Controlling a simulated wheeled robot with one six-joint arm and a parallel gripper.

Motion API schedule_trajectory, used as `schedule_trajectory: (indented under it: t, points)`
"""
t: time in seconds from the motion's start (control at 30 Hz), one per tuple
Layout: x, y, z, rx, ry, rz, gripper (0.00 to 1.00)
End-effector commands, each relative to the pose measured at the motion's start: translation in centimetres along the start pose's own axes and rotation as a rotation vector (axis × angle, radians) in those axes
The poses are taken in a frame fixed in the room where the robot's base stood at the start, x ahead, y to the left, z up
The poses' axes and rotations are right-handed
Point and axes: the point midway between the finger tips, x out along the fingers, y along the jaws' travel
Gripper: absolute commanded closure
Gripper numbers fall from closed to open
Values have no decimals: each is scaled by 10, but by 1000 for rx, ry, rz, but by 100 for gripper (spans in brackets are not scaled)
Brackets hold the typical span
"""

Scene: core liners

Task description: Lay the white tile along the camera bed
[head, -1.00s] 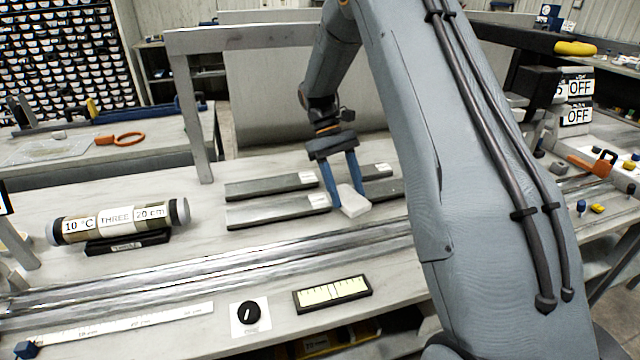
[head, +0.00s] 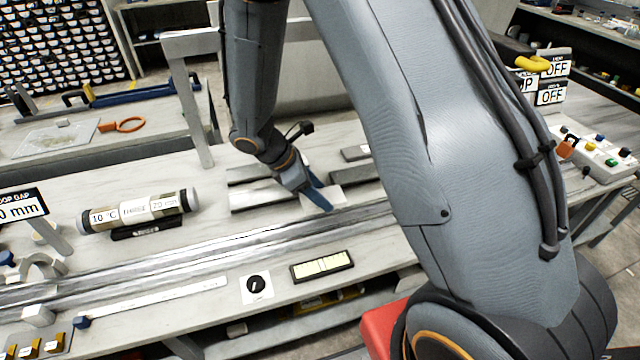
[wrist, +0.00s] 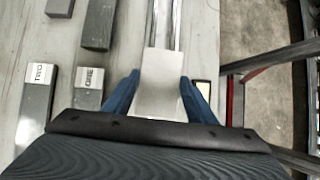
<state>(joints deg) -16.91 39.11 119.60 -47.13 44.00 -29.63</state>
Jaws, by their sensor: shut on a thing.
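My gripper (head: 320,203) is shut on the white tile (head: 332,194), with blue fingers on both sides of it. In the wrist view the tile (wrist: 160,72) sits between the two fingers (wrist: 160,98), its long side in line with the metal rails (wrist: 164,25) beyond it. Long shiny rails (head: 200,255) run across the bench in the head view and look like the camera bed. There the tile shows at their far edge, partly hidden by a finger. I cannot tell if it touches them.
Labelled grey bars (wrist: 88,83) lie beside the rails. A core tube (head: 138,210) rests on a dark stand at left. A dial (head: 256,285), a scale plate (head: 321,266) and a white ruler (head: 160,302) lie in front of the rails.

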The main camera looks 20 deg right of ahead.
Motion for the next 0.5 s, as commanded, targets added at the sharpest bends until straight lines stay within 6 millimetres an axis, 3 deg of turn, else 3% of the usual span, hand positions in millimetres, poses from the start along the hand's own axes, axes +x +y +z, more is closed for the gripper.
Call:
schedule_trajectory:
  t: [0.17,0.5]
  points:
    - [-3,-6,-3,-37,0,25,77]
    - [18,-5,-16,-37,-1,23,77]
